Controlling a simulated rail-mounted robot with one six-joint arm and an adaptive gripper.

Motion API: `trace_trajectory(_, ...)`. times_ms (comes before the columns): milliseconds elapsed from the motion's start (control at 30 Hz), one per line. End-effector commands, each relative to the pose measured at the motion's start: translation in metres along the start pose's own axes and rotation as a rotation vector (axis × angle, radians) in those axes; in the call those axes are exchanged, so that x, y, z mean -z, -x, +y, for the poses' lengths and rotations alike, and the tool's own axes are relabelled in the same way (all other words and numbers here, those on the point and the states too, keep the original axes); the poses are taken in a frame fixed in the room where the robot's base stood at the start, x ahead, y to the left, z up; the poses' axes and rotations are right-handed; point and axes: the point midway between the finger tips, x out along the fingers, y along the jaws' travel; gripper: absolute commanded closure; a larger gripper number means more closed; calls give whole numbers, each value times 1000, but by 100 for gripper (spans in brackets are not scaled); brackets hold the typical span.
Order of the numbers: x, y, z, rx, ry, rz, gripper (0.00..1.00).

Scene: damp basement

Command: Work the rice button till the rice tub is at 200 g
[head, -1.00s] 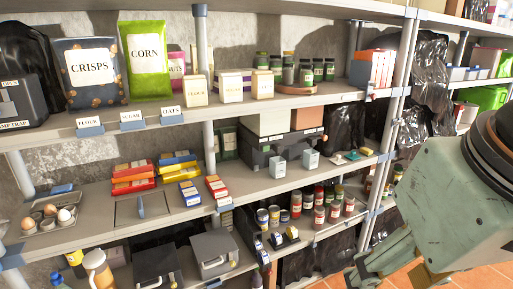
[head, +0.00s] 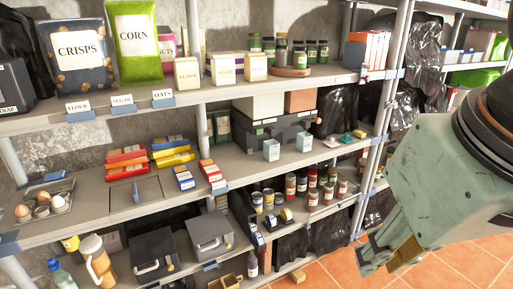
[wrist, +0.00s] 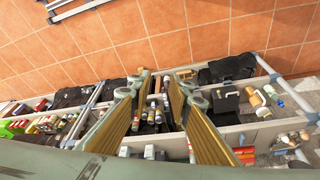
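My gripper (head: 388,252) hangs at the right of the head view, in front of the shelving and over the tiled floor. In the wrist view its two yellow-padded fingers (wrist: 157,95) are apart with nothing held between them. A dark unit (head: 283,135) with small labels stands on the middle shelf, with a pale box and a brown box on top. Two small pale tubs (head: 271,150) (head: 303,142) stand in front of it, away from my gripper. I cannot read a rice label, a button or a gram reading anywhere.
The upper shelf holds a crisps bag (head: 80,58), a corn bag (head: 138,45) and labelled boxes. Cans (head: 290,188) stand on a lower shelf. An upright post (head: 387,95) stands between the unit and my arm.

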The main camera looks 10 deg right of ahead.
Motion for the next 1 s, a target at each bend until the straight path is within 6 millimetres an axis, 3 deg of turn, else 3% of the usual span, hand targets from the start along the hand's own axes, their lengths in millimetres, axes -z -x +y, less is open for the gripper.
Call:
trace_trajectory(200, 0, 0, 0, 0, 0, 0, 100)
trace_trajectory(1000, 0, 0, 0, 0, 0, 0, 100)
